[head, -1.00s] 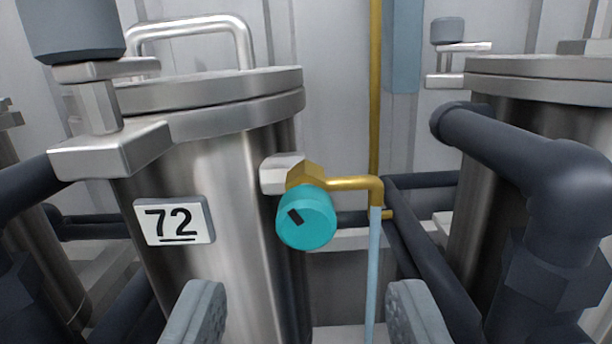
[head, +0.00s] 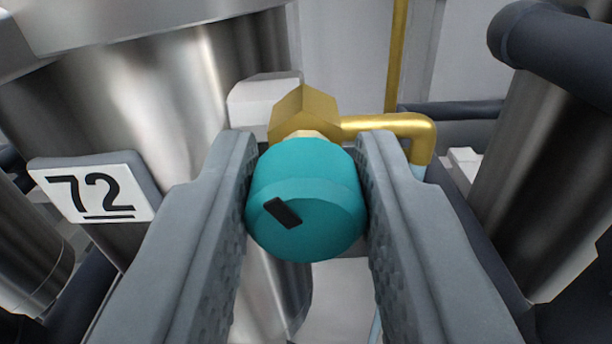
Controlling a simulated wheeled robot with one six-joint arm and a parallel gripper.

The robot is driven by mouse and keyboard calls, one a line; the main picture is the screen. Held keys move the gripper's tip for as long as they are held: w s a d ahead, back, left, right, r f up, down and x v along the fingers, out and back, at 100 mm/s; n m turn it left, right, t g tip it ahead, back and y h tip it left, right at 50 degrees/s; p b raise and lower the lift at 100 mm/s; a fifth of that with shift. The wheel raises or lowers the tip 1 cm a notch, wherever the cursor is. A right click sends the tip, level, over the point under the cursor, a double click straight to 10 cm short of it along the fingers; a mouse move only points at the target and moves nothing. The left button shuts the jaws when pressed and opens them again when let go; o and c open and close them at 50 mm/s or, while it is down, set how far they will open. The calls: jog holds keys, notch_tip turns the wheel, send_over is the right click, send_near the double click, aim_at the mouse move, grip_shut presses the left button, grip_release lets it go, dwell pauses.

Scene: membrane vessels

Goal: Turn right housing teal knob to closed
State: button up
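The teal knob (head: 305,185) sits in the middle of the head view, on a brass valve body (head: 303,112) at the side of a steel vessel labelled 72. A short black mark on its face slants from upper left to lower right. My gripper (head: 307,150) has one finger on each side of the knob. Both fingers' inner faces appear to press against its sides, so it is shut on the knob. The fingers hide parts of the knob's sides.
The number plate 72 (head: 94,190) is on the steel vessel (head: 150,90) at left. A brass pipe (head: 385,124) runs right from the valve and bends down. A dark pipe (head: 545,50) and another steel vessel (head: 535,180) stand close at right.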

jog(key=c, duration=0.4)
jog(key=shift+m, duration=0.4)
jog(key=m, duration=0.4)
jog(key=shift+m, duration=0.3)
jog(key=m, duration=0.6)
jog(key=shift+d+f, duration=0.1)
jog(key=m, duration=0.6)
jog(key=shift+f+m, duration=0.1)
jog(key=shift+m, duration=0.3)
jog(key=m, duration=0.5)
jog(key=shift+f+m, duration=0.1)
jog(key=shift+m, duration=0.2)
